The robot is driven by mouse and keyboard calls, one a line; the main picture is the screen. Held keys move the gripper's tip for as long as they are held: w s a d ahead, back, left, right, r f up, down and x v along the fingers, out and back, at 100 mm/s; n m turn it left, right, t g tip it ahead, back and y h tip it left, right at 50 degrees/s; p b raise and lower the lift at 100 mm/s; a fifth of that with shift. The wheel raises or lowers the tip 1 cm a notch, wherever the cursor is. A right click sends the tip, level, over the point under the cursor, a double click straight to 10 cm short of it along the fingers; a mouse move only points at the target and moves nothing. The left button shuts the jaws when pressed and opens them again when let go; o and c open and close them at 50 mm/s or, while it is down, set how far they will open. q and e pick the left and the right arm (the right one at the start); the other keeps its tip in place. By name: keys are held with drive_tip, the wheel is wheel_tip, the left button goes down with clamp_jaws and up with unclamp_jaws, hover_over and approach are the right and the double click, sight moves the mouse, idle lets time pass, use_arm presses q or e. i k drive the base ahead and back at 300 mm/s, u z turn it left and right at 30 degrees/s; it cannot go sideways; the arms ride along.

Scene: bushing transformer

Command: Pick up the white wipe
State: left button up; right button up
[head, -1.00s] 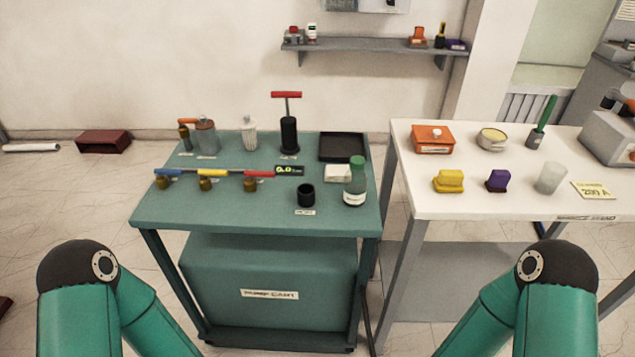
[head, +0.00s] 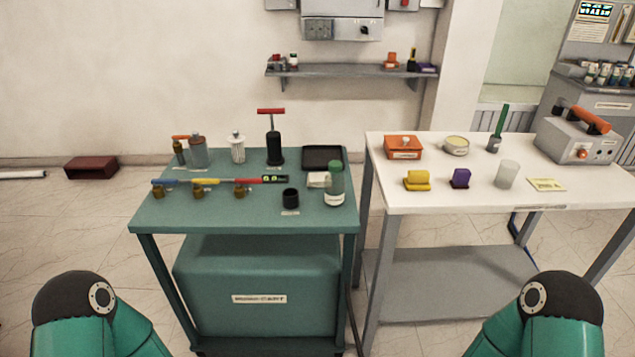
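A small white folded pad (head: 317,179), which looks like the wipe, lies on the right part of the green cart's top (head: 240,212). It is just in front of the black tray (head: 322,158). The green-capped bottle (head: 335,186) stands at its right and hides part of it. Only the upper links of my two arms show at the bottom left and bottom right. Neither gripper is in view, and nothing of mine touches the wipe.
A black cup (head: 290,199), a red-handled pump (head: 273,140) and a striped rod (head: 215,181) share the cart. A white table (head: 400,196) stands close at the right, with an orange box (head: 403,147) and a grey instrument (head: 580,137). A gap separates cart and table.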

sight(315, 180)
drive_tip(key=z, duration=0.2)
drive_tip(key=i, duration=0.75)
drive_tip(key=u, duration=2.1)
drive_tip(key=k, duration=0.5)
drive_tip(key=z, duration=0.35)
drive_tip(key=i, duration=0.25)
drive_tip(key=z, duration=2.75)
